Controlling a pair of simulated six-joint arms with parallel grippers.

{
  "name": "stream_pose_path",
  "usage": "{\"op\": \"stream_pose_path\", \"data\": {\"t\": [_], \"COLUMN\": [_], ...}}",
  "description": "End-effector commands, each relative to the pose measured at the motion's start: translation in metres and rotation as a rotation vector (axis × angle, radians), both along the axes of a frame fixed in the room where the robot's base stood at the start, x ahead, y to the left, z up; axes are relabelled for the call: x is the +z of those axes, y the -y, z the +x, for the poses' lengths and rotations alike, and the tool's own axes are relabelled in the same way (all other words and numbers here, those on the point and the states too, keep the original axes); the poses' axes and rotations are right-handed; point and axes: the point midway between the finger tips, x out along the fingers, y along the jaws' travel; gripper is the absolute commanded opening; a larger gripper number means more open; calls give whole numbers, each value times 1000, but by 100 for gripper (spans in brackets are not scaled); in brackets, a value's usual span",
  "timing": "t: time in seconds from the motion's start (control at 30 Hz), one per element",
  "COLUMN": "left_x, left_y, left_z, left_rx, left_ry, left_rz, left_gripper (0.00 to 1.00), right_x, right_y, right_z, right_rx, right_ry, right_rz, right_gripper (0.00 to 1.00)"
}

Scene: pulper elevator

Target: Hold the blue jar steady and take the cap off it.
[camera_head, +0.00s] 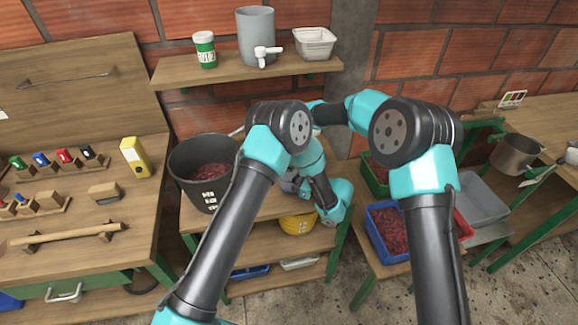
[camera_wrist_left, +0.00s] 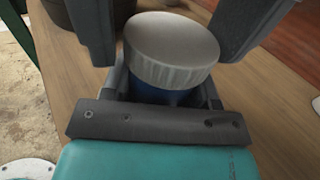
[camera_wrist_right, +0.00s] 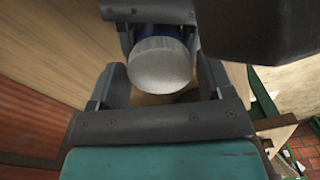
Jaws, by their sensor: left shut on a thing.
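The blue jar (camera_wrist_left: 165,95) is upright between the fingers of my left gripper (camera_wrist_left: 165,88), which is shut on its body. Its ribbed grey cap (camera_wrist_left: 170,48) is on top. In the right wrist view the cap (camera_wrist_right: 160,66) sits between the fingers of my right gripper (camera_wrist_right: 160,78). Those fingers are open, with a small gap on each side of the cap. A strip of the jar's blue body (camera_wrist_right: 157,32) shows beyond the cap. In the head view my arms hide the jar and most of both grippers.
A dark bucket (camera_head: 205,155) of red fruit stands left of my grippers. A shelf (camera_head: 230,72) above holds a grey container (camera_head: 257,35), a green cup (camera_head: 205,50) and a white basket (camera_head: 315,42). A blue crate (camera_head: 372,243) is at lower right.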

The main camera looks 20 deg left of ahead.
Motion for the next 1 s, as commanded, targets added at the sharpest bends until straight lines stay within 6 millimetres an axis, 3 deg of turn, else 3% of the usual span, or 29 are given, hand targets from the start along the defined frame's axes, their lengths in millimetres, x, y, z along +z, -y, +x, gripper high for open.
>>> {"op": "stream_pose_path", "data": {"t": [0.07,0.4,0.67,1.0], "left_x": [0,0,0,0], "left_y": [0,0,0,0], "left_z": [0,0,0,0], "left_rx": [0,0,0,0], "left_ry": [0,0,0,0], "left_rz": [0,0,0,0], "left_gripper": [0,0,0,0], "right_x": [0,0,0,1], "right_y": [0,0,0,0], "right_z": [0,0,0,0], "right_rx": [0,0,80,501], "right_ry": [0,0,0,0], "right_rz": [0,0,0,0], "right_gripper": [66,33,32,32]}}
